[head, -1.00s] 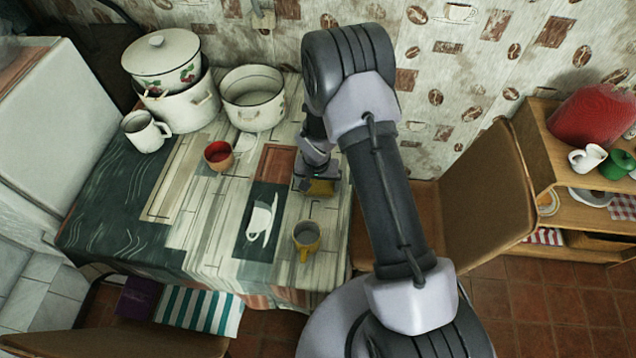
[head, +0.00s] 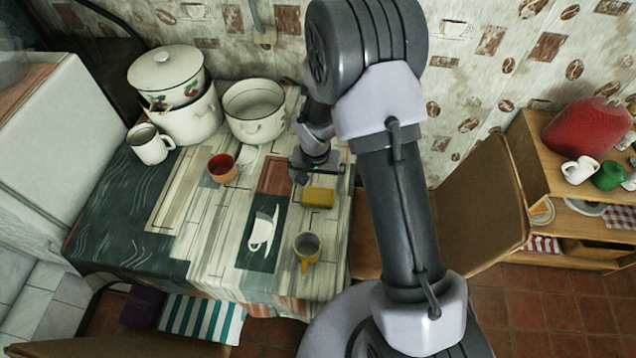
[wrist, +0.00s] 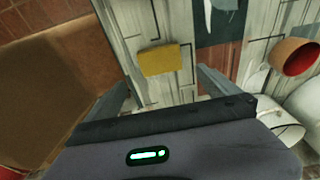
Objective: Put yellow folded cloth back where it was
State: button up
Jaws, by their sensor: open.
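The yellow folded cloth (head: 318,197) lies flat on the patterned tablecloth near the table's right edge, behind the yellow mug. It also shows in the wrist view (wrist: 160,60), beyond the fingertips and apart from them. My gripper (head: 318,172) is above the table, just behind the cloth in the head view. In the wrist view my gripper (wrist: 167,88) has its two fingers spread wide with nothing between them.
A yellow mug (head: 306,251) stands in front of the cloth. A red cup (head: 222,169), a white mug (head: 149,145) and white pots (head: 254,112) stand to the left and back. A chair (head: 475,205) is right of the table.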

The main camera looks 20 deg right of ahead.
jog(key=s+r+t, duration=0.1)
jog(key=s+r, duration=0.1)
jog(key=r, duration=0.7)
jog(key=s+r+t, duration=0.1)
jog(key=s+r, duration=0.1)
jog(key=r, duration=0.7)
jog(key=s+a+r+t+y, duration=0.1)
jog(key=s+r, duration=0.6)
jog(key=s, duration=0.2)
jog(key=s+a+r+t+y, duration=0.1)
jog(key=s+a+r, duration=0.1)
jog(key=s+r, duration=0.5)
jog(key=s, duration=0.3)
jog(key=shift+s+y, duration=0.2)
jog(key=shift+y, duration=0.1)
jog(key=shift+f, duration=0.1)
